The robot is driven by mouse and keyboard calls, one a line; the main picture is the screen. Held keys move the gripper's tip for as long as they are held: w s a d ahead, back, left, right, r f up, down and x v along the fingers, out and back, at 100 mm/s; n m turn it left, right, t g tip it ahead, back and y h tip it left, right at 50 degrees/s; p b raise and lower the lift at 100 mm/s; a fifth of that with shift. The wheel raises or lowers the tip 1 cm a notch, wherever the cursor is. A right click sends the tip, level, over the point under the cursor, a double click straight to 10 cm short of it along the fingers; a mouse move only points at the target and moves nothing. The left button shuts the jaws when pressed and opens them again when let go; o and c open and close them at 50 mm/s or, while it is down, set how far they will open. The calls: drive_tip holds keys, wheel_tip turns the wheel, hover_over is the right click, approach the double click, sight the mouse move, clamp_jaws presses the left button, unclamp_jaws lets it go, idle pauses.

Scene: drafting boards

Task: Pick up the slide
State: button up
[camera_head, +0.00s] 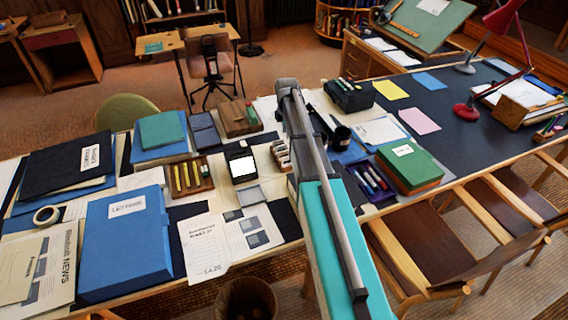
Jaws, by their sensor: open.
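I cannot tell for certain which thing is the slide. A small flat grey rectangle (250,195) lies on the near part of the long table, just in front of a small black box with a bright white face (242,168). Small dark squares (258,239) show on a white sheet nearer the table edge; I cannot tell whether they are printed. My teal and grey arm crosses the middle of the view, to the right of these things. My gripper does not show.
A blue letters box (125,243) stands at the left, with a wooden tray of yellow sticks (190,177) nearby. A green box (409,167) and a dark mug (342,137) are right of my arm. Wooden chairs (420,240) line the near right edge.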

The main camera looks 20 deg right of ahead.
sight(287, 157)
drive_tip(key=shift+f, duration=0.1)
idle(0.3)
wheel_tip(287, 157, down, 8)
drive_tip(key=b, duration=0.8)
drive_tip(key=shift+f+b, duration=0.25)
drive_tip(key=shift+b, duration=0.05)
drive_tip(key=shift+f, duration=0.1)
drive_tip(key=f+b, duration=0.5)
drive_tip(key=shift+s+d, duration=0.1)
drive_tip(key=shift+d, duration=0.1)
idle(0.5)
idle(0.5)
clamp_jaws()
